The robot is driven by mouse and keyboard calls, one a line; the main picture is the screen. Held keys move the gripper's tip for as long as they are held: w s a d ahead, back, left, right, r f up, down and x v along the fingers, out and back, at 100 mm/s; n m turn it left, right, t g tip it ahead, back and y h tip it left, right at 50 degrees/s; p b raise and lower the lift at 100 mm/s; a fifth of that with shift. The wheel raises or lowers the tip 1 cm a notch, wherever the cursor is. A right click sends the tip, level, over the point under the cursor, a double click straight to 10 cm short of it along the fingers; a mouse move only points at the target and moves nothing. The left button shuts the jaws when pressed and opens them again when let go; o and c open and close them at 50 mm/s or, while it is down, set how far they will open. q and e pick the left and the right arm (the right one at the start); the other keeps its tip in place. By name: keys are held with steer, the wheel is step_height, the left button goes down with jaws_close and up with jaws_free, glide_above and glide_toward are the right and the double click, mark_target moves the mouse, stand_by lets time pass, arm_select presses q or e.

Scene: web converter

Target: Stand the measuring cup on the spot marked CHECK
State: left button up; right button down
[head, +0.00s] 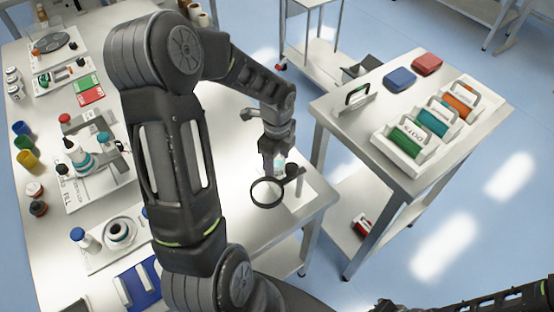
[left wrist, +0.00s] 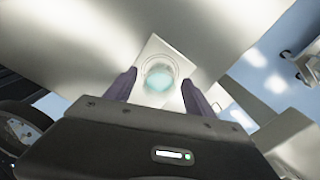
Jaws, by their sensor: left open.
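The measuring cup is a clear round vessel with pale teal contents. In the left wrist view the cup (left wrist: 158,77) is seen from above over a white square plate (left wrist: 150,48). In the head view the cup (head: 281,166) shows just below my left gripper (head: 276,160), partly hidden by it. My left gripper is open, and its fingers (left wrist: 160,90) lie on either side of the cup with gaps in the wrist view. Whether the cup touches the plate is unclear. I cannot read a CHECK mark. A dark part of my right arm shows at bottom right; its jaws are unclear.
A black-rimmed magnifier (head: 267,193) on a post stands close to the cup, near the table's front right corner. A second table (head: 350,125) at right holds coloured rolls in trays and red and blue blocks. Cups, bottles and fixtures crowd the left side.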

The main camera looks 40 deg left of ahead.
arm_select(q)
step_height(320, 180, up, 12)
steer(key=shift+b, duration=0.4)
steer(key=shift+s+a, duration=0.1)
stand_by(0.5)
